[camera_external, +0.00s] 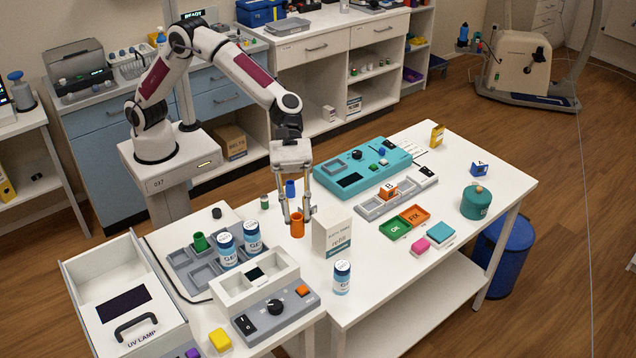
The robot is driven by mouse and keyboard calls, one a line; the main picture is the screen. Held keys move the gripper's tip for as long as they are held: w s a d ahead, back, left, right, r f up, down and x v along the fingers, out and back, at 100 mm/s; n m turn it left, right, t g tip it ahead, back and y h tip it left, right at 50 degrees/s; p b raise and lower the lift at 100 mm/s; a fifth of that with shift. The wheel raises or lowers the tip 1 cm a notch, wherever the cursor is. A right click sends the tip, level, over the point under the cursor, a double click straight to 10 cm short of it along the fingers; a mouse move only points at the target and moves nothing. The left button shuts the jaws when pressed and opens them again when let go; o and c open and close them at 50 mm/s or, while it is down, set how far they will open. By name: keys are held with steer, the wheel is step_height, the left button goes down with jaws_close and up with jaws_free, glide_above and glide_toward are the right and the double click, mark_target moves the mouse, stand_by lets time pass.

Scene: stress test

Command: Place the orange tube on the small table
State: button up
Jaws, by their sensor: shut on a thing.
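The orange tube (297,229) is upright between the fingertips of my gripper (297,216), which is shut on it. The tube is over the left part of the large white table (375,300), beside a white box. I cannot tell whether its bottom touches the tabletop. A lower, smaller white table (202,320) stands at the front left and carries a tray, a control box and the UV lamp case. It is left of my gripper.
A white carton (332,234) stands close right of the tube. A blue tube (290,189) shows behind the fingers. The tray (180,257) holds a green tube (200,242) and two white-blue jars. Another jar (341,277) stands at the large table's front.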

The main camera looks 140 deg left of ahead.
steer(key=shift+n+t+y, duration=0.3)
steer(key=shift+n+y, duration=0.3)
steer(key=shift+n, duration=0.2)
steer(key=s+d, duration=0.2)
steer(key=s, duration=0.1)
steer(key=s+d, duration=0.2)
steer(key=s, duration=0.2)
steer(key=s+d+f, duration=0.1)
steer(key=s+d, duration=0.2)
steer(key=s, duration=0.1)
steer(key=shift+s+f, duration=0.1)
steer(key=shift+s, duration=0.1)
steer(key=s+d+f, duration=0.1)
steer(key=s+f, duration=0.1)
steer(key=s, duration=0.4)
steer(key=s+d+f+n+y, duration=0.1)
steer(key=s+f, duration=0.2)
steer(key=s, duration=0.3)
steer(key=shift+f, duration=0.25)
steer(key=w+a+f+n+y, duration=0.1)
steer(key=a, duration=1.3)
steer(key=w+a+f+n+y, duration=0.2)
steer(key=a, duration=1.2)
steer(key=w+a+f+n+t+y, duration=0.1)
steer(key=w+a+y, duration=0.1)
steer(key=a, duration=1.2)
steer(key=shift+w+f+n, duration=0.15)
steer(key=shift+f+n, duration=0.15)
steer(key=shift+f, duration=0.1)
steer(key=shift+f, duration=0.1)
